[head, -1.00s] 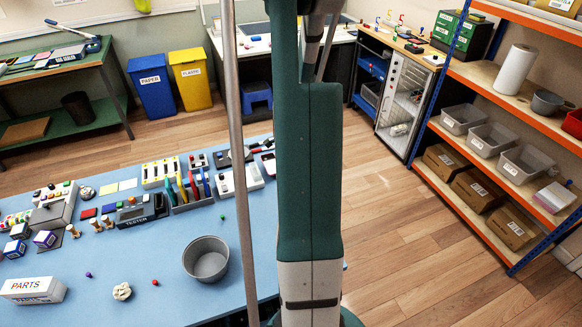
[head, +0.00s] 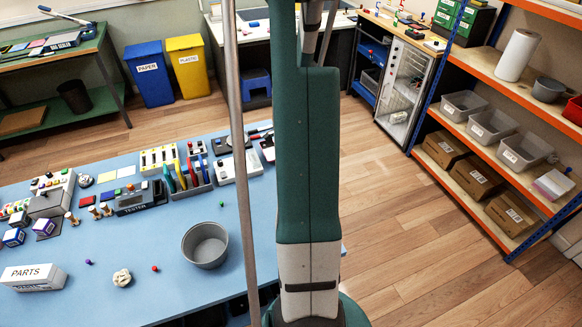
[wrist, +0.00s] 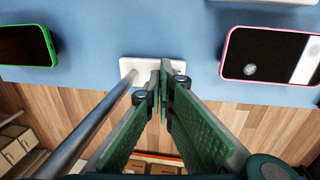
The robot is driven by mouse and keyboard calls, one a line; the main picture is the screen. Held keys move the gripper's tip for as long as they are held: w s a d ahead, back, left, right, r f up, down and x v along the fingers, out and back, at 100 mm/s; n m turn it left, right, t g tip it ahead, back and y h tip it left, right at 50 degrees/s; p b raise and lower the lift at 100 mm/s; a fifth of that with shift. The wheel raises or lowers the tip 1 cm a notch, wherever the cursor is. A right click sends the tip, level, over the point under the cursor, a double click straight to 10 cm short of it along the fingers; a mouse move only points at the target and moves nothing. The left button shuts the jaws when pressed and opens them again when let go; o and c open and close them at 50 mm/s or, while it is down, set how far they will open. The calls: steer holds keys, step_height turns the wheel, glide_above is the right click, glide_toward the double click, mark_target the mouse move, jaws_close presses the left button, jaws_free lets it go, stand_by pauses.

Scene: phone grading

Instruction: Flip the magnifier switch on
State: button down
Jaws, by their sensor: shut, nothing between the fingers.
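In the wrist view my gripper (wrist: 163,66) has its green fingers shut together, with nothing seen between them. The fingertips overlap a small white plate (wrist: 131,66) at the edge of the blue table; I cannot tell whether they touch it. The plate may belong to the magnifier, but no lens or clear switch shows, and the fingers cover its middle. A grey metal rod (wrist: 93,122) runs slantwise up to the plate's left part. In the head view the gripper is hidden behind my green arm.
A green-edged phone (wrist: 25,46) lies left of the plate, and a pink-edged phone (wrist: 270,56) lies right. In the head view, the blue table (head: 160,238) holds a grey bowl (head: 205,246), a tester (head: 134,203) and a parts box (head: 33,277). A shelf rack stands at right.

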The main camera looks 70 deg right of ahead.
steer(key=shift+f, duration=0.15)
stand_by(0.3)
steer(key=shift+w+d, duration=0.45)
steer(key=shift+r, duration=0.25)
step_height(320, 180, up, 14)
steer(key=w+d+p, duration=0.1)
steer(key=p, duration=0.1)
steer(key=shift+w+d+f, duration=0.2)
steer(key=shift+d, duration=0.05)
stand_by(0.4)
steer(key=shift+s+a+r+p, duration=0.2)
steer(key=shift+s+a+p, duration=0.15)
steer(key=shift+s, duration=0.1)
